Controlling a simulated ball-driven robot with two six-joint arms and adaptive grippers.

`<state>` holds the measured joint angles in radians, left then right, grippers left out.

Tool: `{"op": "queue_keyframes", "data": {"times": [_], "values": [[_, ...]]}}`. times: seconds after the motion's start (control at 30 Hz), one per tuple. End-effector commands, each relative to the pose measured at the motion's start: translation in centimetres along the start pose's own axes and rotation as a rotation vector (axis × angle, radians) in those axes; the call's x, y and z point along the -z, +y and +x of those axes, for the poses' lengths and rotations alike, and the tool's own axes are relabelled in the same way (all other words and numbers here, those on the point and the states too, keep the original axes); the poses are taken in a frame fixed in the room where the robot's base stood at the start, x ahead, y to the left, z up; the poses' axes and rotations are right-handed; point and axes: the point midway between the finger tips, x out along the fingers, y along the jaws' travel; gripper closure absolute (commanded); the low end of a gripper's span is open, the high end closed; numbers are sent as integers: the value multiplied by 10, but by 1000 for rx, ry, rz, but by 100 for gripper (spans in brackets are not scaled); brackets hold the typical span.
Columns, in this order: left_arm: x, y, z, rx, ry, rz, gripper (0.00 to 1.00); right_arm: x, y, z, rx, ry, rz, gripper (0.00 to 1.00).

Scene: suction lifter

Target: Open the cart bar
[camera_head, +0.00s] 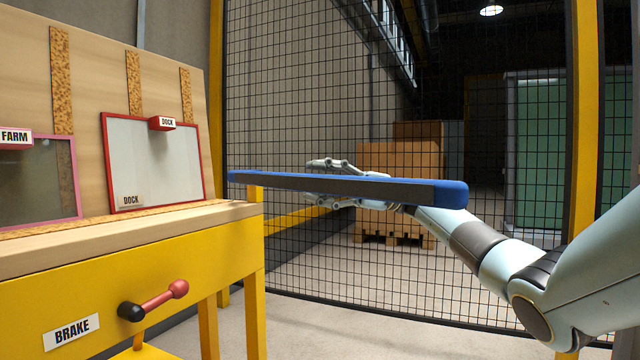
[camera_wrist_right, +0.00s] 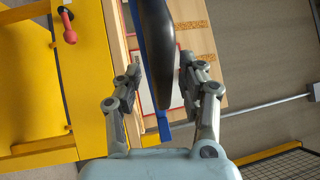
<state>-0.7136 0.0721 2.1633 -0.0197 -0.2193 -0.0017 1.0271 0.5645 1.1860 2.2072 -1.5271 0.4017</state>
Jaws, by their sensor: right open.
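The cart bar (camera_head: 345,186) is a long dark bar with blue ends and edges, lying across the middle of the head view. In the right wrist view the bar (camera_wrist_right: 155,50) passes between the two fingers. My right gripper (camera_head: 318,181) is open, coming in from the right behind the bar, one finger showing above it and another below. In the right wrist view the gripper (camera_wrist_right: 160,75) has a finger on each side of the bar; I cannot tell whether either touches it. The bar hides part of the hand in the head view. My left gripper is out of view.
A yellow and wooden bench (camera_head: 130,260) stands at the left, with a red-framed DOCK panel (camera_head: 150,155), a BRAKE label (camera_head: 71,332) and a red-knobbed lever (camera_head: 155,301). A wire mesh fence (camera_head: 480,270) stands behind the bar, with boxes on a pallet beyond it.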

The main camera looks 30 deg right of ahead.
Motion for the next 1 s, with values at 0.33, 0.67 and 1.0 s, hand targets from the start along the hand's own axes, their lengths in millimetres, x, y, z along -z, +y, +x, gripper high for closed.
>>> {"op": "queue_keyframes", "data": {"times": [0.33, 0.67, 1.0], "values": [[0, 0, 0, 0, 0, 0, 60, 1, -1, -40, -1, 4, 1, 60], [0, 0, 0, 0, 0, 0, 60, 1, 0, -106, 0, 3, 1, 60], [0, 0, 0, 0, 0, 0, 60, 0, 1, -120, 0, 0, 1, 60]]}}
